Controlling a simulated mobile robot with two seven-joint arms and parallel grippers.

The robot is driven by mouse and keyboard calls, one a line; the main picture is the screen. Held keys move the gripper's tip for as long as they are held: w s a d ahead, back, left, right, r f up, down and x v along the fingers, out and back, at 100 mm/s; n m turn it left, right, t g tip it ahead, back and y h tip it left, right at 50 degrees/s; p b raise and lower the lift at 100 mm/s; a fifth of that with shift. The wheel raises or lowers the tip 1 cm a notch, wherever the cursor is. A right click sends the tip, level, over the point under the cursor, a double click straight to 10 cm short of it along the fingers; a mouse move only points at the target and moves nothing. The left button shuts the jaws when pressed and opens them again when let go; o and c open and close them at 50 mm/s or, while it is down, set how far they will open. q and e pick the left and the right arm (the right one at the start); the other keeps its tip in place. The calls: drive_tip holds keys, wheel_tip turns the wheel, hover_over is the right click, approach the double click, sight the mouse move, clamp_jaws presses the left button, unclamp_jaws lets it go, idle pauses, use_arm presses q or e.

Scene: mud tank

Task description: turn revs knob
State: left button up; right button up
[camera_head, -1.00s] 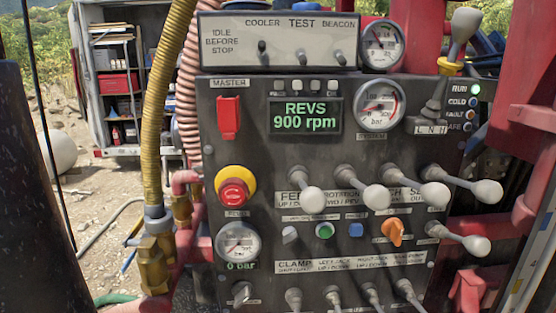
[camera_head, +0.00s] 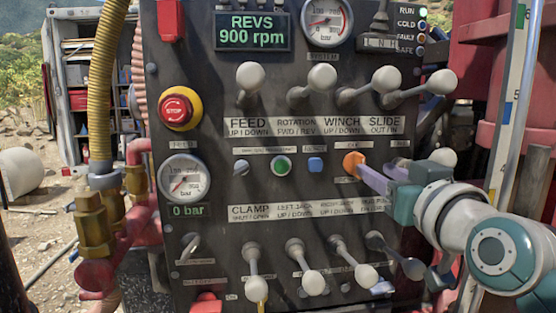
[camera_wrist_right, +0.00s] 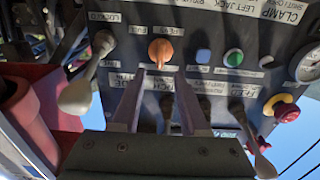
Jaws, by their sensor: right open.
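The orange knob (camera_head: 352,163) sits on the dark control panel, at the right end of a row with a green button and a blue button. The REVS display (camera_head: 251,32) above reads 900 rpm. My right gripper (camera_head: 365,175) comes in from the right, its fingertips close to the knob. In the right wrist view the fingers (camera_wrist_right: 159,77) are apart with nothing between them, the knob just beyond their tips. I cannot tell whether they touch it. My left gripper is out of view.
Above the knob stand several grey-tipped levers (camera_head: 321,76), and more levers (camera_head: 313,283) jut out below. A red stop button (camera_head: 175,109) and a gauge (camera_head: 185,182) are at the left. A ruled metal post (camera_head: 514,100) stands at the right.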

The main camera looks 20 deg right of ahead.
sight(363, 162)
drive_tip(key=shift+p+x, duration=0.3)
drive_tip(key=shift+x, duration=2.65)
drive_tip(key=shift+c, duration=0.4)
clamp_jaws()
